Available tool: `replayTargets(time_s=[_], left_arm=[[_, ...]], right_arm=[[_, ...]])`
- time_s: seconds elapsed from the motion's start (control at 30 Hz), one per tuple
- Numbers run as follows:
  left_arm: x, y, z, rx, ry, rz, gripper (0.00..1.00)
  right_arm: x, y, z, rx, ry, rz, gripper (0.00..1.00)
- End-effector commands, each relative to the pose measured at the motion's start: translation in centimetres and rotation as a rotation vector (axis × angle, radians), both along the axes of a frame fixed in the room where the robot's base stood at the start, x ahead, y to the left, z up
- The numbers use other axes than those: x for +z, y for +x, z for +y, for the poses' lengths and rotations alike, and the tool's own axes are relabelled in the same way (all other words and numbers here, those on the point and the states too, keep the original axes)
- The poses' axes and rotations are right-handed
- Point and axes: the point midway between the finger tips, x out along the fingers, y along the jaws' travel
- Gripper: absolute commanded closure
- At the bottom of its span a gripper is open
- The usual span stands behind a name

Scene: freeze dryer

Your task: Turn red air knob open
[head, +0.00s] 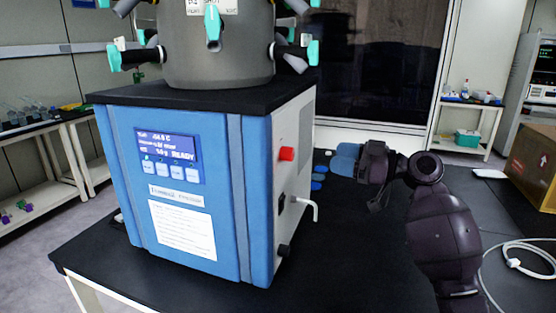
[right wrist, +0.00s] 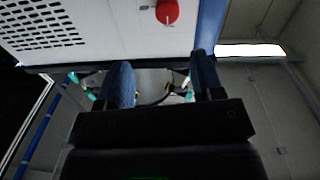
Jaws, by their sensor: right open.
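The red air knob (head: 287,153) sticks out from the white side panel of the blue freeze dryer (head: 172,190), near its top. In the right wrist view the red knob (right wrist: 167,11) is at the top edge, beyond the fingertips and roughly in line with the gap between them. My right gripper (head: 343,158) is to the right of the knob at about its height, with blue-tipped fingers pointing at the panel. The right gripper (right wrist: 162,72) is open and empty, apart from the knob. My left gripper is not in view.
A grey chamber (head: 215,45) with several teal-handled valves stands on the dryer's black top. A white bent pipe (head: 313,208) juts from the side panel below the knob. A cardboard box (head: 533,165) and a white cable (head: 515,262) are on the right of the black bench.

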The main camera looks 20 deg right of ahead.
Motion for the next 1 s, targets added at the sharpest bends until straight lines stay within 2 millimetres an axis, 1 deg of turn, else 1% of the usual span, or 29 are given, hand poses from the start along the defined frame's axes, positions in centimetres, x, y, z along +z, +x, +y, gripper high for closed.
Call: replayTargets(time_s=[0.03,0.1,0.27,0.37,0.47,0.7,0.8,1.0], left_arm=[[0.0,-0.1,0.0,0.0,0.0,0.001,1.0],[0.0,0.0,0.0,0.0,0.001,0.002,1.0],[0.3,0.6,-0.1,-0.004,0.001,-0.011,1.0],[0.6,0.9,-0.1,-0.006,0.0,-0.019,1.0],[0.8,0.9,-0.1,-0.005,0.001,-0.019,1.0],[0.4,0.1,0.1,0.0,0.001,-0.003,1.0],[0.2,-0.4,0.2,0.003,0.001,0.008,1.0],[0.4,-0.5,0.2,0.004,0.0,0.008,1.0]], right_arm=[[-0.1,-0.4,0.3,0.034,-0.021,-0.022,0.39],[-0.3,-0.7,0.5,0.053,-0.053,-0.049,0.39],[-0.3,-0.4,1.0,0.055,-0.076,-0.074,0.39],[-0.3,0.1,1.9,0.054,-0.076,-0.075,0.39],[-0.2,1.0,3.2,0.055,-0.074,-0.075,0.39],[-0.2,3.3,6.6,0.053,-0.073,-0.074,0.39],[-0.2,4.1,7.8,0.053,-0.074,-0.073,0.39],[-0.3,5.1,9.2,0.052,-0.075,-0.073,0.39]])
